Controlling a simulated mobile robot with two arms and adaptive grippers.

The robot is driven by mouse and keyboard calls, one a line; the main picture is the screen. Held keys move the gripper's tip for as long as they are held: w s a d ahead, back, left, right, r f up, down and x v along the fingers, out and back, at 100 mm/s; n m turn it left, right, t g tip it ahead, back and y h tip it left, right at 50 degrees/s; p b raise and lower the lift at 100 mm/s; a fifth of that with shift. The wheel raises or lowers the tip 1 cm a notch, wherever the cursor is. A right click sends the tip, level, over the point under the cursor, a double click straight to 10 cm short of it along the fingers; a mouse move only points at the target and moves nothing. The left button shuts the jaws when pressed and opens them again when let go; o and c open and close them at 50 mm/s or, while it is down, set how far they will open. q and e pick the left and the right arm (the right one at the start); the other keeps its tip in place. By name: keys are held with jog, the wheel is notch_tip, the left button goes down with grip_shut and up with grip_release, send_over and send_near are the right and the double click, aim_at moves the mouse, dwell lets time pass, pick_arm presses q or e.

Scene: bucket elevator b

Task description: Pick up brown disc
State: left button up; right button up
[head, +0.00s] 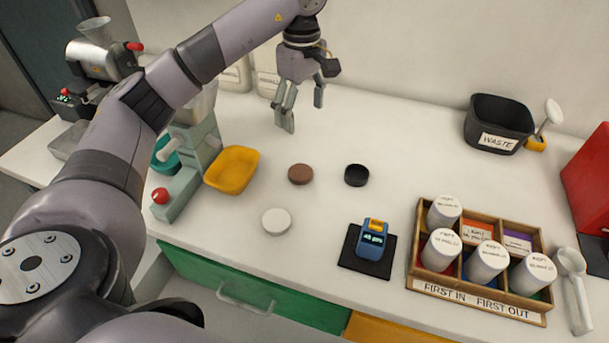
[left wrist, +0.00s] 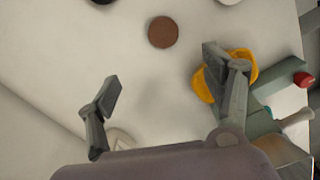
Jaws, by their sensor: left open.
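The brown disc (head: 301,174) lies flat on the white counter, between the yellow tray and a black disc. It also shows in the left wrist view (left wrist: 163,32), near the top middle, ahead of the fingers and apart from them. My left gripper (head: 302,112) is open and empty. It hangs above the back of the counter, behind the brown disc. Its two spread fingers also show in the left wrist view (left wrist: 165,95). My right gripper is in neither view.
A yellow tray (head: 232,170) stands left of the disc, beside a pale green machine (head: 190,180). A black disc (head: 356,175) and a white disc (head: 276,222) lie close by. A blue device (head: 372,240), a wooden rack (head: 420,270) of white jars and a waste bin (head: 499,117) stand right.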

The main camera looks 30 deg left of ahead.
pick_arm(q)
jog(key=p, duration=0.2)
send_over(300, 171)
jog(key=f, duration=1.1)
jog(key=shift+d+f, duration=0.1)
jog(key=shift+d, duration=0.1)
jog(key=shift+f, duration=0.55)
notch_tip(300, 171, down, 4)
jog(key=shift+a+f+p, duration=0.1)
jog(key=shift+f+p, duration=0.05)
jog(key=shift+p, duration=0.7)
jog(key=c, duration=1.2)
jog(key=shift+c, duration=0.4)
